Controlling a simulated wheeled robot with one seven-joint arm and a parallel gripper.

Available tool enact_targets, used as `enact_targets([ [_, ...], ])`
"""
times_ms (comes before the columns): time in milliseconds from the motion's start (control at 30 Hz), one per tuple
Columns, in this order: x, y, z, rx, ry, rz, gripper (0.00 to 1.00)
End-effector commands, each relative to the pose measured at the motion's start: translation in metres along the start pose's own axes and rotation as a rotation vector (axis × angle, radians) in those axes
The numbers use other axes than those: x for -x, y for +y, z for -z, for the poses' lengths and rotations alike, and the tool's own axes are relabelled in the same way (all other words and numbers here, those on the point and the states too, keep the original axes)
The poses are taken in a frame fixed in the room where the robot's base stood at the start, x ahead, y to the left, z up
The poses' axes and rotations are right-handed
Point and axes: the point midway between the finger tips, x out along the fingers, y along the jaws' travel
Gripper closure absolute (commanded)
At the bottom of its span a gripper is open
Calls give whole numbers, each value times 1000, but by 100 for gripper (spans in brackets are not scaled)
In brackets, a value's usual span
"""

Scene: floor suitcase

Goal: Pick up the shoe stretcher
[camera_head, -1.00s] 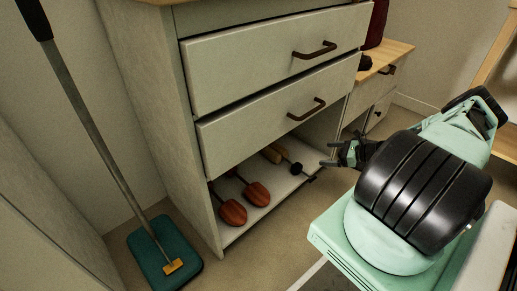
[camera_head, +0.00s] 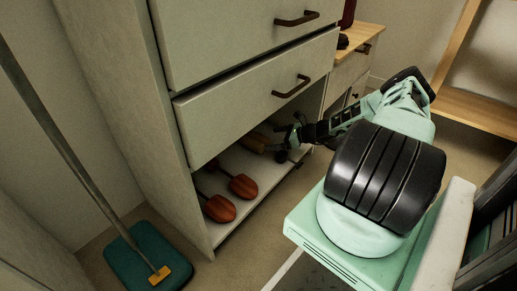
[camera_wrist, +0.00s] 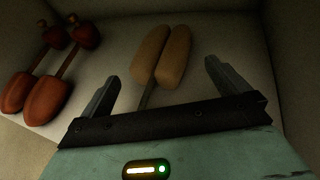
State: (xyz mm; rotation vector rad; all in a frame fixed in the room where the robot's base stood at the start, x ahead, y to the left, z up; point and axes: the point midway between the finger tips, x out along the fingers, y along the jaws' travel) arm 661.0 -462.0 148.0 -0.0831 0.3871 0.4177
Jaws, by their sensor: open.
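The shoe stretcher (camera_head: 253,143) looks like a pair of long tan wooden halves on a metal rod. It lies on the low shelf under the drawers, partly hidden by my gripper and the drawer above. In the wrist view the tan halves (camera_wrist: 174,58) lie side by side ahead of the fingers, and the rod runs back toward the palm. My gripper (camera_head: 284,139) is open and empty at the shelf's front opening. In the wrist view its fingers (camera_wrist: 162,72) stand apart to either side of the stretcher, with no visible contact.
Red-brown wooden shoe forms (camera_head: 242,185) with rods lie left of the stretcher, also in the wrist view (camera_wrist: 47,99). The lower drawer (camera_head: 255,95) hangs over the shelf (camera_head: 236,232). A teal-headed mop (camera_head: 147,257) stands at left. A wooden-topped cabinet (camera_head: 357,38) stands behind.

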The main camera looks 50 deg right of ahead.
Motion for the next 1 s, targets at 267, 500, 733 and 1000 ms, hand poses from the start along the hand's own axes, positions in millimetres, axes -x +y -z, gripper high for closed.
enact_targets([
  [267,-14,1,1,1,-1,-1,0],
  [500,-43,4,1,1,-1,-1,0],
  [733,-56,3,-4,0,-1,0,0],
  [1000,-55,3,-5,0,0,0,36],
])
